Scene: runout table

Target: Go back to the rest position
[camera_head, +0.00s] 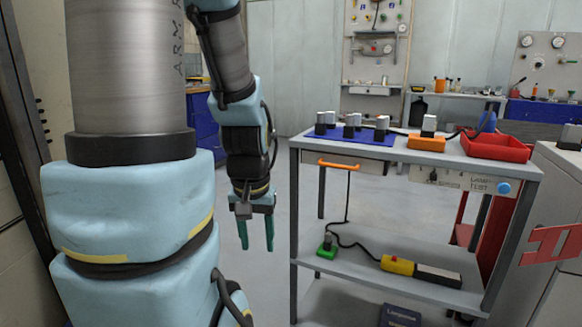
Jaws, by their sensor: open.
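My gripper (256,232) hangs pointing down to the left of the runout table (330,152). Its two green fingers are apart, with nothing between them. It is clear of the table, with grey floor behind it. My arm comes down from the top of the picture and bends at light blue joints. On the table top, several dark and silver blocks stand on a blue mat (372,137). An orange block (427,143) with a silver-topped piece on it stands to their right.
A red tray (497,147) sits at the table's right end. An orange handle (338,165) sticks out at the front edge. The lower shelf (350,272) holds a green base with a cable and a yellow-ended tool (397,266). A white cabinet stands right. Floor left of the table is free.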

